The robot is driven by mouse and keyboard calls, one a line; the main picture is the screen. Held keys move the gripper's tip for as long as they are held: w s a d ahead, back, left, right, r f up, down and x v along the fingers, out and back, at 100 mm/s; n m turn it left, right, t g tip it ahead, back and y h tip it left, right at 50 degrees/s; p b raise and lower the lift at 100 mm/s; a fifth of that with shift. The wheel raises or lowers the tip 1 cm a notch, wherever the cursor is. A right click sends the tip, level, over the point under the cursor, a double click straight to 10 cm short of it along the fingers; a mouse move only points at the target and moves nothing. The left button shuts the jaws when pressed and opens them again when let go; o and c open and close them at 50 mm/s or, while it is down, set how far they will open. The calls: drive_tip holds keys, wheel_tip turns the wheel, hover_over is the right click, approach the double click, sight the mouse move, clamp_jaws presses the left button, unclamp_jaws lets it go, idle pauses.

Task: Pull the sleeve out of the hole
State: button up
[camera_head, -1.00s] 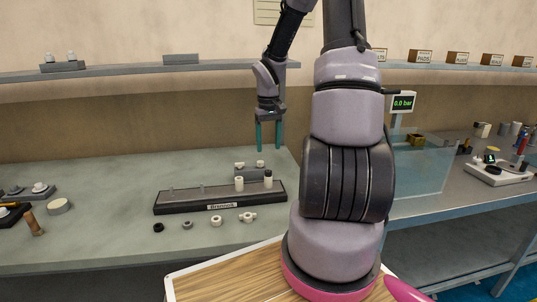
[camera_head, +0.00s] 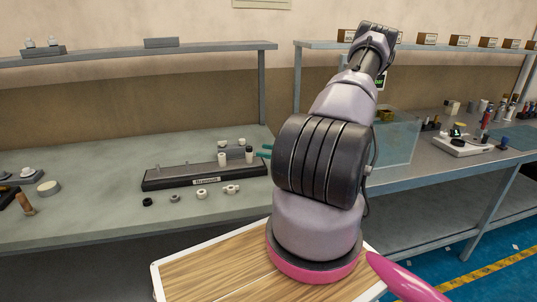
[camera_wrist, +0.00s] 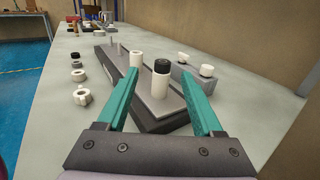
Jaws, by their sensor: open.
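A dark rack (camera_head: 165,178) with a label lies on the bench. Two white cylinders stand upright near its right end: a plain one (camera_head: 222,159) and one with a black top (camera_head: 249,157). I cannot tell for sure which is the sleeve; the hole is hidden. In the wrist view, the black-topped cylinder (camera_wrist: 161,83) appears between my fingertips, with the plain one (camera_wrist: 135,60) just beyond to the left. My gripper (camera_wrist: 158,74) is open with teal fingers and holds nothing. In the head view, my gripper (camera_head: 263,151) is low at the rack's right end, partly hidden by my arm.
A grey block with two white caps (camera_wrist: 184,76) stands close beside the rack, near the right finger. Several small rings and fittings (camera_head: 201,193) lie in front of the rack. A clear tank (camera_head: 395,140) stands right.

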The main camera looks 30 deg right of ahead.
drive_tip(key=shift+w+f, duration=0.15)
drive_tip(key=shift+w, duration=0.05)
drive_tip(key=x, duration=1)
drive_tip(key=shift+w, duration=0.15)
clamp_jaws()
drive_tip(key=shift+r, duration=0.7)
idle(0.7)
drive_tip(key=shift+r, duration=2.25)
